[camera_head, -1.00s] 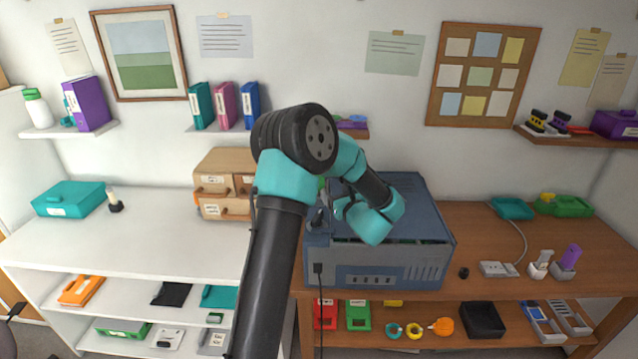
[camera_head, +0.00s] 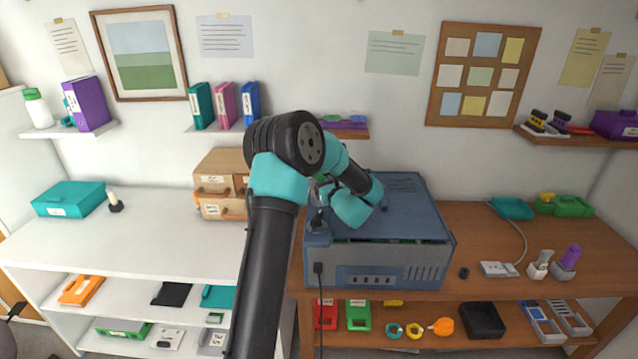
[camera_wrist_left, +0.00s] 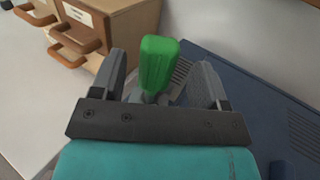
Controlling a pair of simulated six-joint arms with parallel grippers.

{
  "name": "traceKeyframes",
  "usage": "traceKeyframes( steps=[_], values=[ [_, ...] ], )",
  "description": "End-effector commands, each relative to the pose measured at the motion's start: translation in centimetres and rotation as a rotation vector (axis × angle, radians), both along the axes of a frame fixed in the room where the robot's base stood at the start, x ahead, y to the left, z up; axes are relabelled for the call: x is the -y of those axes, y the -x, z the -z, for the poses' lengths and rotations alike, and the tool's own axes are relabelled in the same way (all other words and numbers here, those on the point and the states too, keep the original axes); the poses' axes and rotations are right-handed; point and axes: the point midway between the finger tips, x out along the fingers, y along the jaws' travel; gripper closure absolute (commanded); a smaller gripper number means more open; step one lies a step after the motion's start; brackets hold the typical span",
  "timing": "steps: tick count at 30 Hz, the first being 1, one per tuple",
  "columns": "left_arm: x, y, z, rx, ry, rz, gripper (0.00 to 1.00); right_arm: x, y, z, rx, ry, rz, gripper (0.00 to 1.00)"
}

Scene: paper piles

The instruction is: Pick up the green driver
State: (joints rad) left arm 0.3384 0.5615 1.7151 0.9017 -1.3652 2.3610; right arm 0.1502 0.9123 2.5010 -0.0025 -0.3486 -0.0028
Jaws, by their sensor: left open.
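The green driver (camera_wrist_left: 158,62) shows in the left wrist view as a thick green handle. It appears between the two grey fingers of my left gripper (camera_wrist_left: 162,74), with a gap on each side. The gripper is open and not holding it. The driver's lower end is hidden behind the gripper's dark base plate. In the head view my left gripper (camera_head: 320,190) is mostly hidden behind my own arm, above the left part of the blue case. Only a small patch of green shows there. My right gripper is not in view.
The large blue-grey case (camera_head: 410,265) stands on the brown workbench (camera_head: 520,225). A wooden drawer box (camera_head: 215,180) stands just left of it, its open drawers close to the gripper in the wrist view. The white counter (camera_head: 150,235) at left is mostly clear.

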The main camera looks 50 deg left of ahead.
Motion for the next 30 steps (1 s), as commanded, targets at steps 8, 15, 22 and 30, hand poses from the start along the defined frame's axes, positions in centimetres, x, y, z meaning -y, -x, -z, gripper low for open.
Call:
traceKeyframes(
  steps=[8, 15, 22, 30],
  values=[
    [-3.7, -0.7, 0.3, 0.0, -0.001, -0.003, 0.32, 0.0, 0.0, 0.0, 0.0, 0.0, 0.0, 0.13],
    [-4.2, -0.9, 0.3, 0.0, -0.001, -0.001, 0.32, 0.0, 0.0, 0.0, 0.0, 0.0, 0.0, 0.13],
    [-4.1, -0.9, 0.3, 0.0, -0.001, -0.001, 0.32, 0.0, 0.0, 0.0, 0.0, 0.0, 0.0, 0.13],
    [-4.1, -0.8, 0.3, 0.0, -0.001, -0.001, 0.48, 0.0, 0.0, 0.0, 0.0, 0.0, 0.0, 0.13]
  ],
)
